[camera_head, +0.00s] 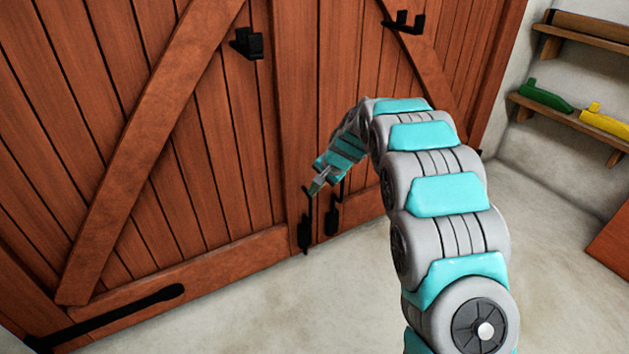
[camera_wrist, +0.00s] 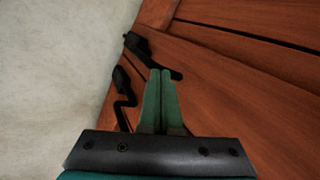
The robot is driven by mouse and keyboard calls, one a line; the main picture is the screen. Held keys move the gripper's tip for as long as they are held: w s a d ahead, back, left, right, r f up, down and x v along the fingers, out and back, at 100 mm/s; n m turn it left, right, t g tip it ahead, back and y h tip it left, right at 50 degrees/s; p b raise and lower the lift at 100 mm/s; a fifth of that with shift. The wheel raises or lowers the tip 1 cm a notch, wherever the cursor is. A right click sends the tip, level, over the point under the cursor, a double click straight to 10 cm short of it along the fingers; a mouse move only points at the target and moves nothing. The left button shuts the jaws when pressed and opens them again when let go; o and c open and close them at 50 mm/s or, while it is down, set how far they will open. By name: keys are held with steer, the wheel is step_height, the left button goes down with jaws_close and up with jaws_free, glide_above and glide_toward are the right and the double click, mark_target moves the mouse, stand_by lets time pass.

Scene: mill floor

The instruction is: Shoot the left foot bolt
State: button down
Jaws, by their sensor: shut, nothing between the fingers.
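Two black foot bolts sit low at the middle of the wooden double doors. The left foot bolt (camera_head: 304,234) has a thin handle reaching upward; it shows in the upper part of the wrist view (camera_wrist: 138,45), its handle running toward my fingertips. The right foot bolt (camera_head: 332,221) stands close beside it, and its bent handle shows left of my fingers in the wrist view (camera_wrist: 122,82). My gripper (camera_head: 318,186) is shut and empty, just above the bolts. In the wrist view my fingertips (camera_wrist: 161,72) overlap the left bolt's handle; I cannot tell whether they touch.
The wooden doors (camera_head: 190,170) carry diagonal braces, black brackets (camera_head: 247,43) higher up and a strap hinge (camera_head: 120,315) at lower left. The pale floor (camera_head: 300,310) in front is clear. Wall shelves (camera_head: 580,122) with green and yellow items are at right.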

steer(key=shift+f, duration=0.9)
steer(key=shift+s+d, duration=0.1)
steer(key=p+v, duration=0.2)
steer(key=v, duration=1.2)
steer(key=shift+r, duration=0.25)
